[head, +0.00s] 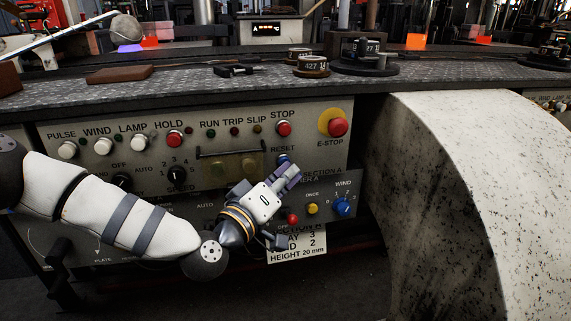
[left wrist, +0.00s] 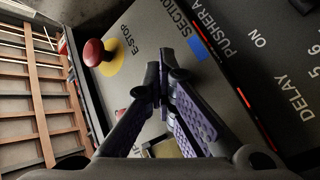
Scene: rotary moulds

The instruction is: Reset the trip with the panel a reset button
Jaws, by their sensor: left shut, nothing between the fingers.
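The panel (head: 110,168) is a grey-beige control board under the dark bench edge. The blue reset button (head: 283,159) sits under the RESET label, right of centre, partly covered by my left gripper. A small dark red lamp (head: 234,132) sits under the TRIP label. My left gripper (head: 292,171) is shut and empty, its tips just below the reset button in the picture; I cannot tell whether they touch. In the left wrist view the shut fingertips (left wrist: 160,78) point at the panel face, and the reset button is not visible there. My right gripper is not in view.
The red E-STOP (head: 338,127) on its yellow disc is right of the reset button, with the red STOP button (head: 283,129) above it. A lower pusher box has a blue WIND knob (head: 342,207). A large speckled drum (head: 470,200) stands at right.

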